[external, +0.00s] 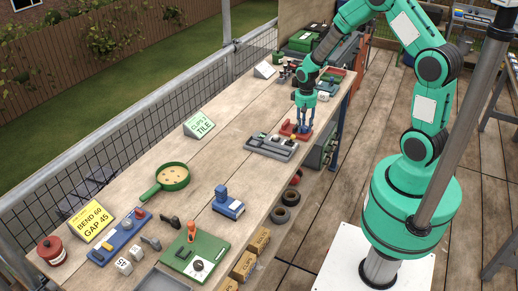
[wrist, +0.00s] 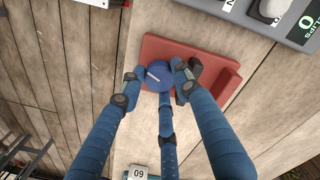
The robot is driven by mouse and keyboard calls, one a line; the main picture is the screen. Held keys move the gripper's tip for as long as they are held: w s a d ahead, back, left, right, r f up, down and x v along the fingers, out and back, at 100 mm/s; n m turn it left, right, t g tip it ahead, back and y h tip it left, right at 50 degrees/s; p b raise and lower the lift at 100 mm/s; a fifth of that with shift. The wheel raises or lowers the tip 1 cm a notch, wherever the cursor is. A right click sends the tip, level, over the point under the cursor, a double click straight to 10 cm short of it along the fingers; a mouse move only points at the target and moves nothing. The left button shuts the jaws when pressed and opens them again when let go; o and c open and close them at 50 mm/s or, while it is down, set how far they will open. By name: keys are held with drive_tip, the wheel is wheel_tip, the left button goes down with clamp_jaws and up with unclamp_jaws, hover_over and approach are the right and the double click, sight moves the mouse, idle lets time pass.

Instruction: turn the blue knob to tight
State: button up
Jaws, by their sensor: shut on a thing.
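The blue knob (wrist: 158,76) sits on a red base plate (wrist: 212,50) in the wrist view. It is round with a pale pointer line on its top. My gripper (wrist: 158,88) has its blue fingers closed around the knob's sides. Beside the knob on the plate is a dark block (wrist: 196,72), partly behind a finger. In the external view my gripper (external: 303,127) points down at the red plate (external: 287,127) near the table's right edge. The knob is hidden there by the fingers. I cannot read any tight mark.
A green "CLIPS 2 TILE" sign (external: 198,124), a green pan (external: 173,177) and a blue device (external: 228,204) stand nearer. Bare planks lie between them.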

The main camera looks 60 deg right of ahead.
sight(304, 128)
drive_tip(key=shift+m+p, duration=0.4)
drive_tip(key=shift+m, duration=1.2)
drive_tip(key=o, duration=0.9)
drive_tip(key=shift+w+d, duration=0.1)
drive_tip(key=shift+c, duration=0.2)
drive_tip(key=shift+r, duration=0.1)
wheel_tip(304, 128, up, 12)
drive_tip(key=shift+a, duration=0.2)
drive_tip(key=shift+w, duration=0.1)
drive_tip(key=shift+o, duration=1.4)
drive_tip(key=shift+a+r+n, duration=0.1)
drive_tip(key=shift+r+n, duration=0.3)
drive_tip(key=shift+n, duration=0.5)
drive_tip(key=shift+a+r+n, duration=0.1)
drive_tip(key=shift+r+n, duration=0.25)
drive_tip(key=shift+n, duration=0.55)
